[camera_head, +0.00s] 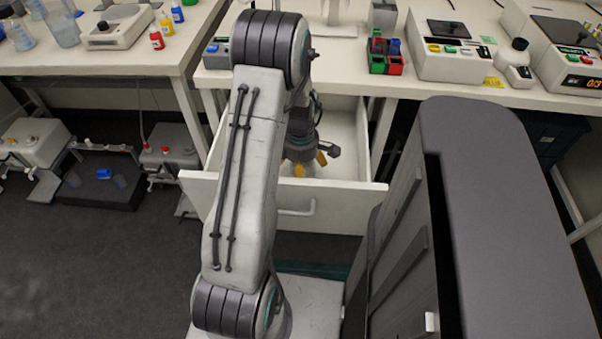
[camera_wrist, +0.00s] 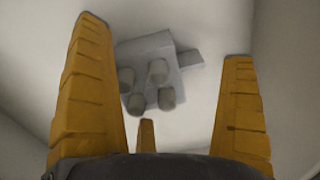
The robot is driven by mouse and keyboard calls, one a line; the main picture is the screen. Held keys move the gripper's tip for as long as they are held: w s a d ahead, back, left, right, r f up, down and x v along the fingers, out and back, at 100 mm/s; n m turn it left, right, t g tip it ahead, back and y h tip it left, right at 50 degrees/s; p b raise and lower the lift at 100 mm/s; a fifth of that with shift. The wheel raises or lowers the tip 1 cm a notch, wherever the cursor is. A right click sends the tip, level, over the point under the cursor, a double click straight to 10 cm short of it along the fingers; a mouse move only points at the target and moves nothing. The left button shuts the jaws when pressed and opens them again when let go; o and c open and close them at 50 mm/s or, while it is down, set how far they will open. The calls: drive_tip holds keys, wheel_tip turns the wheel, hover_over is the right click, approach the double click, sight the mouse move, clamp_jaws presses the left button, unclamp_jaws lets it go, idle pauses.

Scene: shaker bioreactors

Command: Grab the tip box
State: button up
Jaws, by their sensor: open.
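My gripper (camera_head: 310,164) reaches down into an open white drawer (camera_head: 330,199) under the bench. In the wrist view my gripper (camera_wrist: 163,38) has its yellow fingers spread wide, with nothing between them. A pale grey block (camera_wrist: 148,48) with several short round stubs lies beyond the fingertips on the drawer's light floor, apart from the fingers. It may be the tip box, but I cannot tell for sure. In the head view my arm and gripper hide most of the drawer's inside, and the block cannot be made out there.
The drawer's front and side walls stand close around my gripper. On the bench above are red, green and blue small boxes (camera_head: 386,55) and a white instrument (camera_head: 450,52).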

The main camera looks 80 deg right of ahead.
drive_tip(key=shift+f, duration=0.15)
drive_tip(key=shift+c, duration=0.4)
drive_tip(key=c, duration=1.2)
